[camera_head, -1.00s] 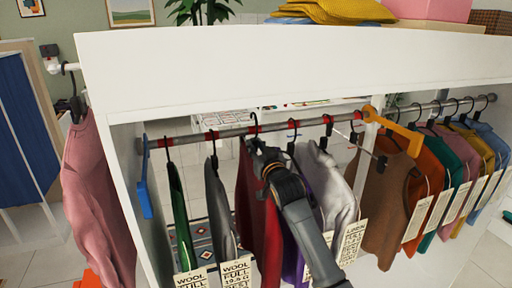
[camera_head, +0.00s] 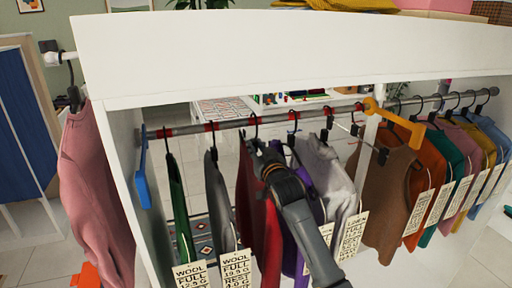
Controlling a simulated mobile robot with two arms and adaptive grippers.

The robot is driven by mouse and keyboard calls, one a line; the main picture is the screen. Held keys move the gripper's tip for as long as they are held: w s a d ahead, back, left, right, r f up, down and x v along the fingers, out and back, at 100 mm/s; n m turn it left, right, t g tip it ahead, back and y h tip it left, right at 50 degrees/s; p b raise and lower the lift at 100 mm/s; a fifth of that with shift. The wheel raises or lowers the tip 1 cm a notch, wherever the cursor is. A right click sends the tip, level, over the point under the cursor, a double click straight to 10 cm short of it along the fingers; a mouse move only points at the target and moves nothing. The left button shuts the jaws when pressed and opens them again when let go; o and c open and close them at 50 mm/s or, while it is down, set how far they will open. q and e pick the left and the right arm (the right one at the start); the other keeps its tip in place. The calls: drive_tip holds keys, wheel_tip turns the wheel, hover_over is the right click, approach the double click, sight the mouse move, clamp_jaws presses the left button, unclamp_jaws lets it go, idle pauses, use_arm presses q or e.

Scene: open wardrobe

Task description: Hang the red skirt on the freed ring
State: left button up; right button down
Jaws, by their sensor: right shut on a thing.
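The dark red skirt (camera_head: 249,200) hangs below the rail (camera_head: 228,125) in the left bay of the wardrobe, between a grey garment (camera_head: 219,200) and a purple one (camera_head: 302,183). My right gripper (camera_head: 258,153) is shut at the top of the red skirt, just below its black hanger hook (camera_head: 255,125). The hook's top is at a red ring on the rail; I cannot tell whether it bears on it. My arm covers part of the skirt's right side. Several red rings are spaced along the rail. My left gripper is out of view.
A green garment (camera_head: 179,205) hangs at the left, a light grey one (camera_head: 327,175) right of my arm. A blue bracket (camera_head: 142,178) and a yellow bracket (camera_head: 395,122) flank the bay. Several coloured garments crowd the right bay. A pink garment (camera_head: 90,190) hangs outside.

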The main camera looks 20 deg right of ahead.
drive_tip(key=shift+f, duration=0.4)
idle(0.4)
drive_tip(key=c, duration=1.2)
unclamp_jaws()
drive_tip(key=shift+o, duration=0.2)
drive_tip(key=shift+f, duration=0.1)
